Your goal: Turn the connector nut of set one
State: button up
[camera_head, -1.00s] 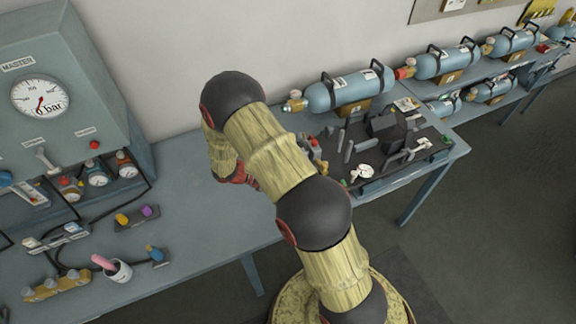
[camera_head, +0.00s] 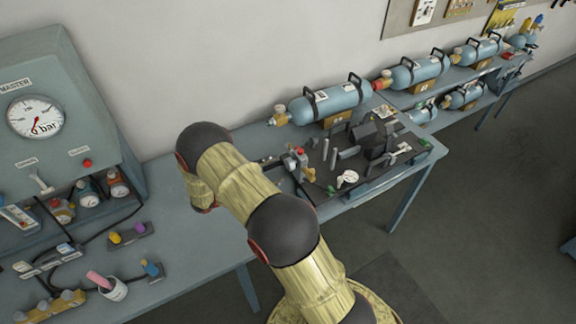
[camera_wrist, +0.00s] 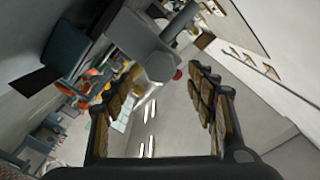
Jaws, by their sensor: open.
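In the head view a blue cylinder (camera_head: 338,101) lies on the bench with a brass fitting (camera_head: 279,116) at its left end. I cannot read which set it belongs to or make out the connector nut for sure. In front of it is a black board (camera_head: 320,180) with dark apparatus (camera_head: 375,138), a white gauge (camera_head: 347,179) and a red-topped part (camera_head: 299,152). My gripper (camera_wrist: 163,72) is open in the wrist view, with nothing between its fingers. A grey block (camera_wrist: 135,45) shows beyond the fingertips.
A master panel (camera_head: 50,75) with a gauge stands at the left. A cup (camera_head: 110,287) and small valve blocks (camera_head: 130,235) sit on the left bench. More blue cylinders (camera_head: 418,71) lie on the bench to the right. Floor is open at the lower right.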

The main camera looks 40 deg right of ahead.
aim_at(287, 165)
jog(key=x, duration=0.5)
jog(key=shift+s+d, duration=0.15)
jog(key=shift+d, duration=0.25)
jog(key=shift+c, duration=1.2)
jog(key=c, duration=0.9)
